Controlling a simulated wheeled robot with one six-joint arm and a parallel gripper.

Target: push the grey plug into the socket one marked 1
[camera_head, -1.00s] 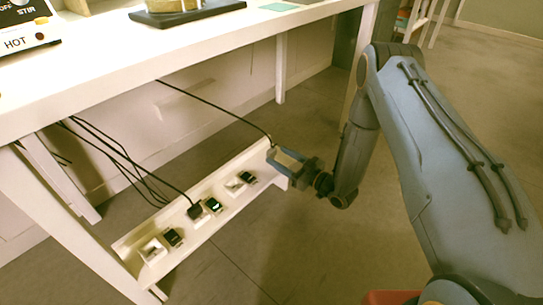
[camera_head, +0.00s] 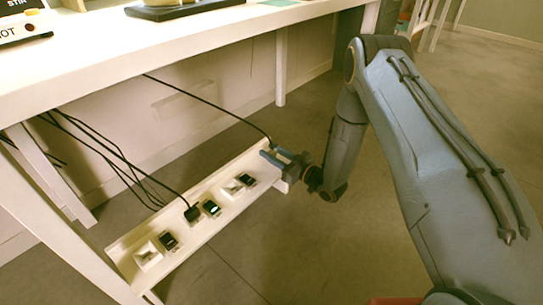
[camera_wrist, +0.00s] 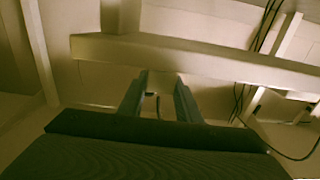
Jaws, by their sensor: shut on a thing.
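My gripper (camera_head: 273,156) is at the far right end of the white socket strip (camera_head: 214,219), in the head view. Its two fingers (camera_wrist: 160,82) point forward in the wrist view. The grey plug is mostly hidden in the grip, and its outline is unclear. A black cord (camera_head: 215,104) runs from under the table to the fingers. The strip has an empty square socket (camera_head: 232,187) near the gripper and another (camera_head: 148,256) at its near left end. The number marks are too small to read, so I cannot tell which socket is 1.
Dark switches (camera_head: 168,241) stand beside the other sockets. The white table (camera_head: 180,55) overhangs behind the strip. Several cords (camera_head: 110,150) hang at left. Floor in front is clear.

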